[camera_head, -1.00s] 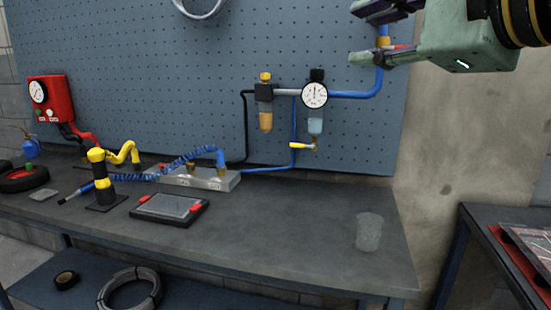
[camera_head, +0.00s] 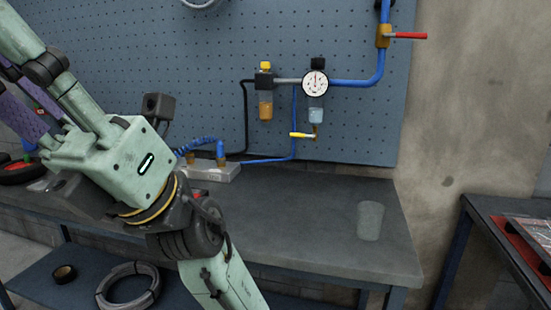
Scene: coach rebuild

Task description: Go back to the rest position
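My gripper (camera_head: 20,105) is at the left of the head view, over the left part of the workbench. Its pale green body and finger links show, with purple parts between them. The fingers point up and left, and their ends are cut off or hidden, so I cannot tell whether it is open or shut. I see nothing held in the part that shows. My arm comes up from the bottom middle and bends left to the gripper. The red-handled valve (camera_head: 405,36) on the blue pipe at upper right stands clear of my gripper, its handle pointing right.
The workbench (camera_head: 310,225) carries a clear cup (camera_head: 370,221) near its right end and a metal manifold block (camera_head: 222,173). A gauge (camera_head: 315,84) and filter bowls hang on the pegboard (camera_head: 215,60). A second table (camera_head: 490,215) stands at right. My arm hides much of the bench's left.

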